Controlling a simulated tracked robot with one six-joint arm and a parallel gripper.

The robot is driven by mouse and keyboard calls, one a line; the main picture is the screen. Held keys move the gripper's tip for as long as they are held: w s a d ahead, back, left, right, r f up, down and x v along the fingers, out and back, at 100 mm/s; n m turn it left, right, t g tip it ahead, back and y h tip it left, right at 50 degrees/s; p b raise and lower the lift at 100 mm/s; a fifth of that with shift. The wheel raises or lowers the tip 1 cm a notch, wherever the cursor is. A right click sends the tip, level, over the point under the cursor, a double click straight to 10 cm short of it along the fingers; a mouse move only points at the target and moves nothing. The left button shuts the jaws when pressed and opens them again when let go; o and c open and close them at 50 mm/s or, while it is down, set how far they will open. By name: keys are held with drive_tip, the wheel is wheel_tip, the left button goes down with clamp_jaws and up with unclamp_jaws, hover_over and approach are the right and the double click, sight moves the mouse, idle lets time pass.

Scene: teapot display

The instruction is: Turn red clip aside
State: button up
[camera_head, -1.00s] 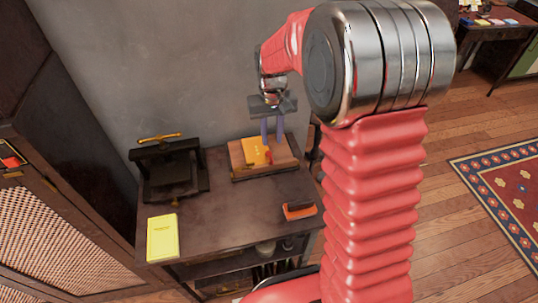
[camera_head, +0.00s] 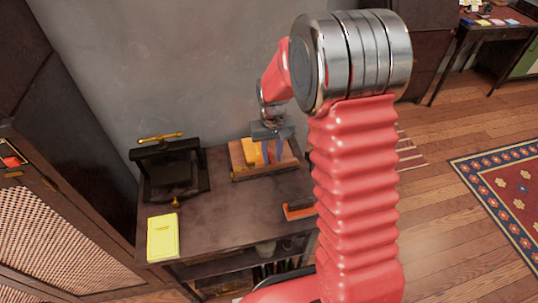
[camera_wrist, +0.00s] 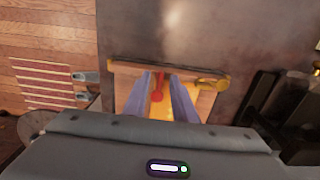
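The red clip (camera_wrist: 157,92) is a small red lever with a round end. It lies on a wooden board (camera_head: 240,175) with a yellow sheet or booklet (camera_head: 249,150) on it, on the dark table. My gripper (camera_head: 270,160) points down over the board. Its two blue-grey fingers are apart, and in the wrist view the red clip shows in the gap between them. I cannot tell whether either finger touches the clip. In the head view the fingers mostly hide the clip.
A black press with a brass handle (camera_head: 160,138) stands left of the board. A yellow booklet (camera_head: 163,237) lies at the table's front left. An orange and black block (camera_head: 299,210) lies at the front right. The table's middle is clear. A brass piece (camera_wrist: 213,83) sits at the board's edge.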

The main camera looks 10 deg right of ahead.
clamp_jaws()
